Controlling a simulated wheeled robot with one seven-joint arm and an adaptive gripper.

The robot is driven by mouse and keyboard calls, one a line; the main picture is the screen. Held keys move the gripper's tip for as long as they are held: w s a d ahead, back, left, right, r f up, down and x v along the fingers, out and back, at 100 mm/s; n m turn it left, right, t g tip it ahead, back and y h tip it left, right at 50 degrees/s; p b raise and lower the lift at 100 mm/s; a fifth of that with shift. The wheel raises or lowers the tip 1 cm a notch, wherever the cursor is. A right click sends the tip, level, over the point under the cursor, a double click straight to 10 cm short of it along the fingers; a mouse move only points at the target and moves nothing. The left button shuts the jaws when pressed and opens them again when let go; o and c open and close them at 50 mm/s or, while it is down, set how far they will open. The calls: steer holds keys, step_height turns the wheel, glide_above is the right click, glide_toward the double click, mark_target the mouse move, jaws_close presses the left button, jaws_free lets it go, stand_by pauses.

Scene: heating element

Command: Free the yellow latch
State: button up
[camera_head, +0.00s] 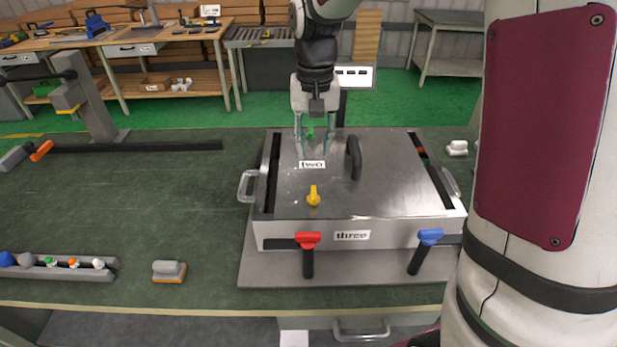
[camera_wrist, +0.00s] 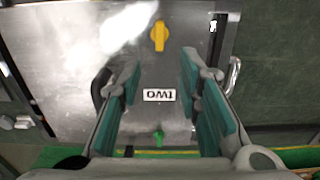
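The yellow latch (camera_head: 313,196) is a small knob on top of the metal box (camera_head: 390,195), near its front edge. It also shows in the wrist view (camera_wrist: 159,36), upright in the picture and beyond my fingertips. My gripper (camera_head: 311,150) is above the back part of the lid, behind the yellow latch and apart from it. Its teal-padded fingers (camera_wrist: 160,75) are spread with nothing between them. A green latch (camera_head: 310,133) sits at the back of the lid and shows low between the fingers in the wrist view (camera_wrist: 158,137).
A black handle (camera_head: 354,158) stands on the lid right of my gripper. A red latch (camera_head: 308,240) and a blue latch (camera_head: 430,238) are on the front face. Side handles (camera_head: 248,186) stick out. A grey rack (camera_head: 60,265) lies left; the bench (camera_head: 150,215) between is mostly clear.

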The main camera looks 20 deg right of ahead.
mark_target(314, 191)
step_height(314, 191, down, 12)
steer(key=shift+f+p, duration=0.15)
steer(key=shift+p, duration=0.5)
jaws_close()
